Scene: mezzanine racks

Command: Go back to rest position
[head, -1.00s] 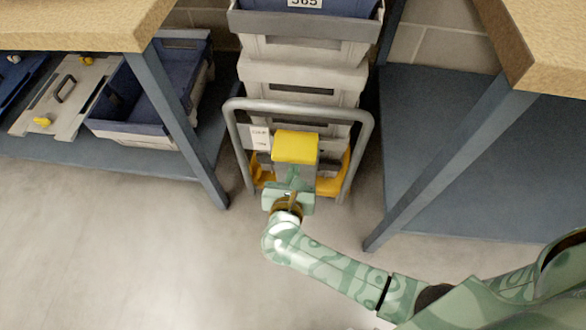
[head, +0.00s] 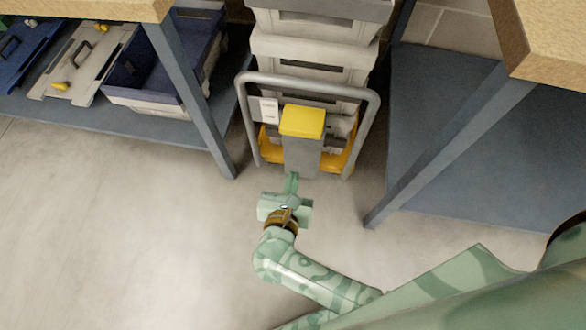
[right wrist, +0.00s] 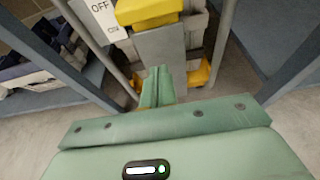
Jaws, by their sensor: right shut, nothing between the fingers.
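My right gripper (head: 292,182) is in the middle of the head view, its green fingers pointing at the grey post with a yellow top (head: 303,121) on the cart. A strip of floor shows around the fingers, and they appear apart from the post. In the right wrist view the fingers (right wrist: 157,75) are together with nothing between them. The yellow-topped post (right wrist: 160,45) stands just beyond them there. My left gripper is in neither view.
A cart with a grey tube handle (head: 310,82) holds stacked grey crates (head: 312,48). A blue-grey rack shelf with a crate (head: 140,98) is at the left. Another shelf (head: 470,140) is at the right, under a wooden top (head: 555,40). The floor (head: 120,240) at left is clear.

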